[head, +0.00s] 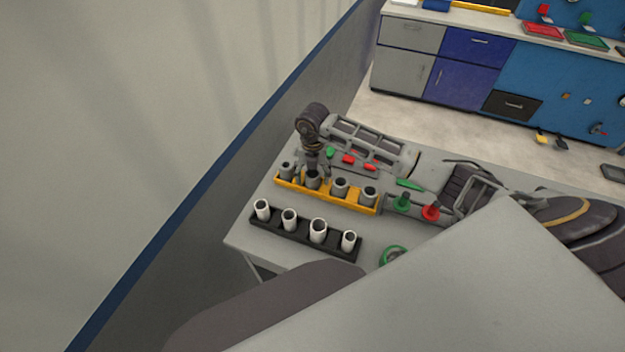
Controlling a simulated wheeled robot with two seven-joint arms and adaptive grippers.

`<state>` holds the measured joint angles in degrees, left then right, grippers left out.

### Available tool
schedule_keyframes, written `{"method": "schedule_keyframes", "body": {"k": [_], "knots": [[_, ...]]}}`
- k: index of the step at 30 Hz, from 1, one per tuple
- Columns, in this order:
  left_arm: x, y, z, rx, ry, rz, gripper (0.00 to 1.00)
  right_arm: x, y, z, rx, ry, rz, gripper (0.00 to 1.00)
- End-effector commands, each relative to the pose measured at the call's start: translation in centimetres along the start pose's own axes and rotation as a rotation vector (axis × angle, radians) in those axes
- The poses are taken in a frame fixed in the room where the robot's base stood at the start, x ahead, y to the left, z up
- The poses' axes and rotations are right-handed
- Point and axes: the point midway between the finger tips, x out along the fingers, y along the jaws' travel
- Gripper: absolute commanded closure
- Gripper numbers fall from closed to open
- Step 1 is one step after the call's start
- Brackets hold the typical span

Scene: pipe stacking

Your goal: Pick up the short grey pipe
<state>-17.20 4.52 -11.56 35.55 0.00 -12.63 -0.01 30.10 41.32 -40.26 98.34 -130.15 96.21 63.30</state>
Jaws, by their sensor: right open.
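Several grey pipes stand upright in a yellow rack (328,194) on the table. They are the leftmost grey pipe (287,170), the second grey pipe (313,182), the third grey pipe (340,188) and the rightmost grey pipe (369,196). Their lengths are hard to compare, so I cannot tell which is the short one. My right gripper (314,173) points down at the second grey pipe, open, with its fingers around or just above the pipe's top; touching cannot be told. The fingers partly hide that pipe. My left gripper is not in view.
A black rack (304,239) with several white pipes stands in front of the yellow rack. Red and green parts, including a red one (431,212) and a green ring (392,256), lie to the right. The table's left edge is close to the racks.

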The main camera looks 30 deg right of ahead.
Motion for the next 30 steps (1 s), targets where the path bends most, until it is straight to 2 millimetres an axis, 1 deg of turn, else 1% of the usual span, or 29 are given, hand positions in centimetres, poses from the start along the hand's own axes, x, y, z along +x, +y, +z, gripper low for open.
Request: {"method": "schedule_keyframes", "body": {"k": [4,5,16,25,30], "knots": [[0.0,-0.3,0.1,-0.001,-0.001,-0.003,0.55,0.0,0.0,0.0,0.000,0.000,0.000,0.30],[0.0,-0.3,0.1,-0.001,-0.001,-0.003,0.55,0.0,0.0,0.0,0.000,0.000,0.000,0.32],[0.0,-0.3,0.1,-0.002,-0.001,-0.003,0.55,0.0,0.0,0.0,0.000,0.000,0.000,0.80],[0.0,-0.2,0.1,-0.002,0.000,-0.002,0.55,-0.2,0.0,0.1,0.000,-0.001,0.001,0.80],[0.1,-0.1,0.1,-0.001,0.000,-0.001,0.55,-1.1,0.1,0.1,0.000,-0.003,0.002,0.80]]}}
